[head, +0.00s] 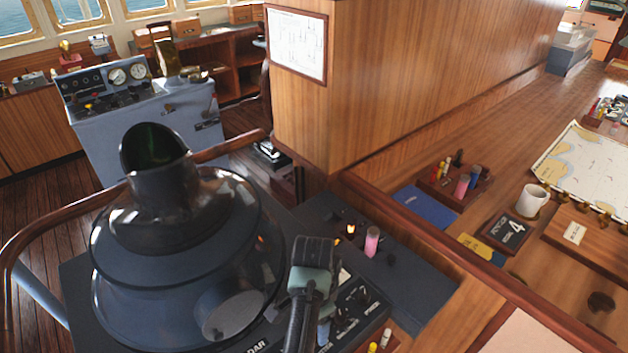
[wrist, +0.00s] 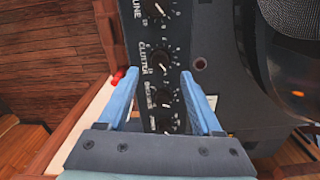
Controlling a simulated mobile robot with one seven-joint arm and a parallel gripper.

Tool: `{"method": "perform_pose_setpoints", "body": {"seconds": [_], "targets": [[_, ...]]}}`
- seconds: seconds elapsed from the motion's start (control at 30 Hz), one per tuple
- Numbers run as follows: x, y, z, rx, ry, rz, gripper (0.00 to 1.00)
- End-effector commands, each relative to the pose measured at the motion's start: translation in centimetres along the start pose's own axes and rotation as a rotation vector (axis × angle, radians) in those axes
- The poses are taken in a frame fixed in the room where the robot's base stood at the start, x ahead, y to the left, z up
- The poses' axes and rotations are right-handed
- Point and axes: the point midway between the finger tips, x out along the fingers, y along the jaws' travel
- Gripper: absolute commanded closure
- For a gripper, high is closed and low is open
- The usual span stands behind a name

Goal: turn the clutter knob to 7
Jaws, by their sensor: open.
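The clutter knob (wrist: 160,62) is a small black knob with a pale pointer mark, on a dark panel under the printed word CLUTTER in the wrist view. Its pointer seems to slant toward the lower right; the dial numbers are too small to read. My gripper (wrist: 160,74) is open, its two blue fingers either side of the knob column, tips near the clutter knob's height in the picture. Nothing is between the fingers in their grip. In the head view, my gripper is over the radar console (head: 255,345), and I cannot tell which knob there is the clutter knob.
In the wrist view, the tune knob (wrist: 158,9) is above, and another knob (wrist: 163,97) is close below. A red knob-like piece (wrist: 118,76) lies by the left finger. The radar's hooded dome (head: 185,225) stands close left of my arm. A wooden rail (head: 470,275) runs at right.

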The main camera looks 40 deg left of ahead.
Motion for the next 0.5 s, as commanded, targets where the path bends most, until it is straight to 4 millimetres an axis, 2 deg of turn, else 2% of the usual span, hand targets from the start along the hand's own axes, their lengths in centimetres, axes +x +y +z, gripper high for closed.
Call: {"method": "perform_pose_setpoints", "body": {"seconds": [0.1, 0.3, 0.5], "targets": [[-2.6, -0.1, -0.1, 0.0, 0.003, -0.004, 0.33], [-6.2, -0.1, -0.1, 0.001, 0.001, -0.002, 0.33], [-7.7, 0.0, 0.0, 0.0, 0.0, -0.001, 0.33]]}}
